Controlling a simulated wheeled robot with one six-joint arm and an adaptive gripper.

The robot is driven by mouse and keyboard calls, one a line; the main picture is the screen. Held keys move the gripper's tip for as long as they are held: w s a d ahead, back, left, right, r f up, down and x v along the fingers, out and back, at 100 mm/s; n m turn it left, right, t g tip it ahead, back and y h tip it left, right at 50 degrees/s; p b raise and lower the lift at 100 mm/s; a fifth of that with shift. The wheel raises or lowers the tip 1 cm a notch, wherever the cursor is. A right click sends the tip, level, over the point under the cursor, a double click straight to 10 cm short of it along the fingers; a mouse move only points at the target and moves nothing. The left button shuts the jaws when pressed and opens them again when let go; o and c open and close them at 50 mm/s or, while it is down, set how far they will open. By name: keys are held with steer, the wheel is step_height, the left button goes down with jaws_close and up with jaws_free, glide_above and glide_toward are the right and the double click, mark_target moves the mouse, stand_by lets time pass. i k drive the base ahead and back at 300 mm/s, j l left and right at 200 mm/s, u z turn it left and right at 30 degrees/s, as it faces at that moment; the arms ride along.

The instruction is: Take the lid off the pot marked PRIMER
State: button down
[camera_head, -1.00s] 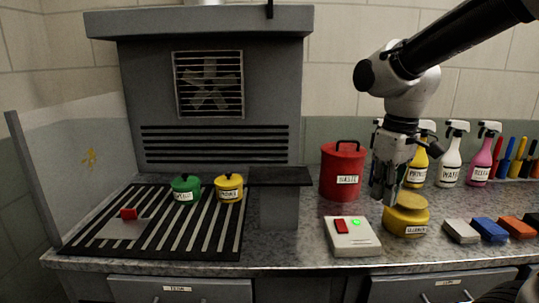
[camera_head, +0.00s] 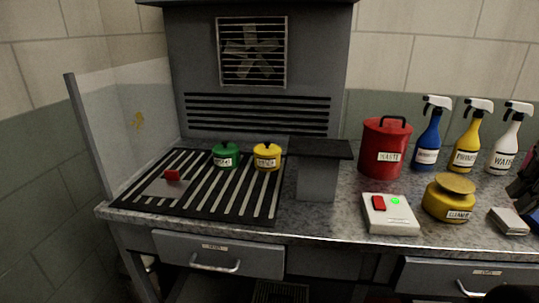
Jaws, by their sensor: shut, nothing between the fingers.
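Two small lidded pots stand on the slatted black grate at the back left of the bench. The yellow pot (camera_head: 266,158) is on the right, and its small label looks like PRIMER but is hard to read. The green pot (camera_head: 226,157) is just left of it, with a label too small to read surely. Both lids, each with a knob, sit on their pots. My gripper (camera_head: 526,190) is only partly in view as a dark shape at the right edge, shut and empty, far from both pots.
A dark raised shelf on a block (camera_head: 319,150) stands right of the yellow pot. A red WASTE can (camera_head: 385,148), a white box with a green light (camera_head: 388,214), a yellow CLEANER container (camera_head: 449,198) and spray bottles (camera_head: 466,140) are farther right. A clear panel (camera_head: 115,125) borders the left.

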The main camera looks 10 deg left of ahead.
mark_target(267, 150)
steer(key=i+j, duration=0.1)
steer(key=j, duration=1.05)
steer(key=i+j, duration=0.15)
steer(key=j, duration=0.45)
